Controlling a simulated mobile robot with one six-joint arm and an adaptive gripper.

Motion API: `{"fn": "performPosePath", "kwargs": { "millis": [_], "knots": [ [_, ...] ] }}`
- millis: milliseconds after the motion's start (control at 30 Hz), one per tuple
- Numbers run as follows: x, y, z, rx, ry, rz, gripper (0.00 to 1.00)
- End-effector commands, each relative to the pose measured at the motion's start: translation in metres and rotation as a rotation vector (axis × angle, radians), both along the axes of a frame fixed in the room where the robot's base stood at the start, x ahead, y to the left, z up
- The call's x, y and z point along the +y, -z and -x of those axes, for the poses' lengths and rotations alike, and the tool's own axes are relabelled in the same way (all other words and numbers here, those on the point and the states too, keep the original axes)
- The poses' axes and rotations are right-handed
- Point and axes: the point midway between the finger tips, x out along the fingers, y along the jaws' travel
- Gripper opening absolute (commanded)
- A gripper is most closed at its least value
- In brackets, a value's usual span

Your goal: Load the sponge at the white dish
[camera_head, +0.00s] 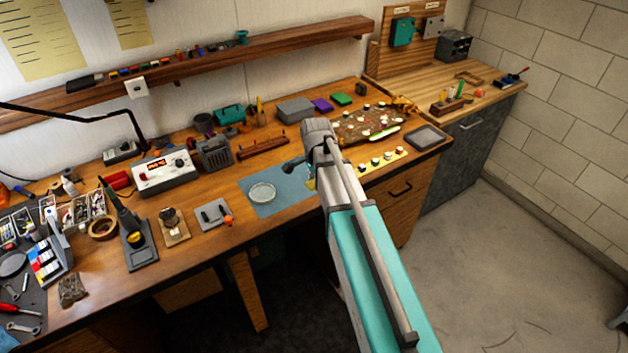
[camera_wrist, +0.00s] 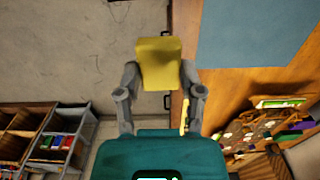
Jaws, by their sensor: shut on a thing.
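A yellow sponge (camera_wrist: 158,62) is held between the two fingers of my gripper (camera_wrist: 160,75) in the wrist view. A small yellow patch beside my arm in the head view (camera_head: 310,184) looks like part of the sponge. The round white dish (camera_head: 262,192) lies flat on a blue mat (camera_head: 286,183) near the bench's front edge. My gripper and the sponge are to the right of the dish, near the mat's right edge. The blue mat also shows in the wrist view (camera_wrist: 258,30), but the dish does not. My arm hides part of the mat's right side.
A grey plate with an orange knob (camera_head: 212,214) lies left of the mat. A yellow strip with several pucks (camera_head: 382,160) and a cluttered board (camera_head: 350,130) are to the right. A soldering stand (camera_head: 136,245) and meter (camera_head: 163,172) stand left.

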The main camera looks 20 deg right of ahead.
Motion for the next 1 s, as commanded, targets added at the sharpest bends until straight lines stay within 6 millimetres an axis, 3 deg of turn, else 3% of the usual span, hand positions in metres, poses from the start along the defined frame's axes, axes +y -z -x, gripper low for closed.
{"fn": "performPosePath", "kwargs": {
  "millis": [200,233,433,1000],
  "knots": [
    [0.0,0.0,0.0,0.0,0.0,0.0,0.31],
    [0.0,0.0,0.0,0.0,0.0,0.0,0.48],
    [0.0,0.0,0.0,0.0,0.0,0.0,0.12],
    [0.0,0.021,0.0,0.0,0.0,0.0,0.11]
  ]
}}
